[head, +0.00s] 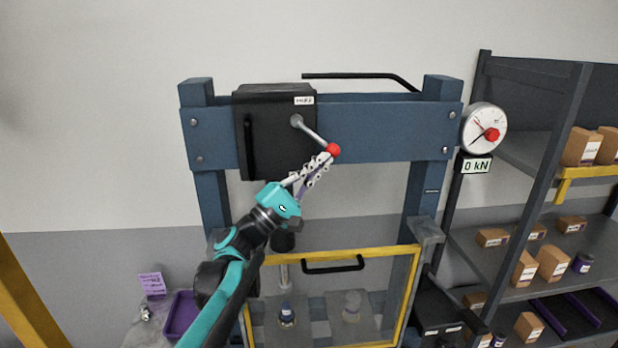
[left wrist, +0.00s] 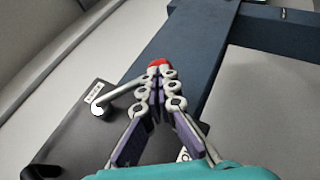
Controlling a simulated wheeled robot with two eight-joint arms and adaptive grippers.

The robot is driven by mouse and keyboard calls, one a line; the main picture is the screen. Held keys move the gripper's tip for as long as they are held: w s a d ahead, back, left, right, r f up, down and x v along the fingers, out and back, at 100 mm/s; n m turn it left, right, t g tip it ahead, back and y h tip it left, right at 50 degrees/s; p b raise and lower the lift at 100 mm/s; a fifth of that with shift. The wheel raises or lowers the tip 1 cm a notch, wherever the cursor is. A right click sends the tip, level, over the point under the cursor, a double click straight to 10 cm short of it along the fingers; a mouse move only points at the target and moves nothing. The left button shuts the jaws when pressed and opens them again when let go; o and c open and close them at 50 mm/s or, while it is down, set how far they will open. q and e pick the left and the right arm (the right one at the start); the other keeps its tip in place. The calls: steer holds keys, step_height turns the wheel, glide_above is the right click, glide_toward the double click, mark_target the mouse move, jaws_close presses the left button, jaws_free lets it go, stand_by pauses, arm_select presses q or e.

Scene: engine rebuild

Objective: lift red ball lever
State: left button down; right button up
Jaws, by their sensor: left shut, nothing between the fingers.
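The red ball (head: 333,150) sits at the end of a grey metal lever (head: 313,131), which slopes down to the right from a pivot on a black box (head: 273,112). My left gripper (head: 325,160) is shut with nothing between its fingers. Its fingertips are at the ball, just below and left of it in the head view. In the left wrist view the red ball (left wrist: 158,63) shows just beyond the closed fingertips (left wrist: 160,72), partly hidden by them. I cannot tell whether they touch it. The lever (left wrist: 120,92) runs left from there to its pivot. My right gripper is not in view.
The black box hangs on a blue press frame (head: 380,130) with a dial gauge (head: 484,127) at its right. Below is a yellow-framed clear guard (head: 335,254) with a black handle. Shelves (head: 510,250) with boxes stand at right. A purple bin (head: 181,315) is lower left.

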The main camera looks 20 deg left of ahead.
mark_target(331, 154)
arm_select(q)
steer(key=shift+w+d+r, duration=0.3)
steer(key=shift+d+r, duration=0.2)
steer(key=shift+w+d+r, duration=0.3)
steer(key=shift+d+r, duration=0.15)
steer(key=shift+r, duration=0.05)
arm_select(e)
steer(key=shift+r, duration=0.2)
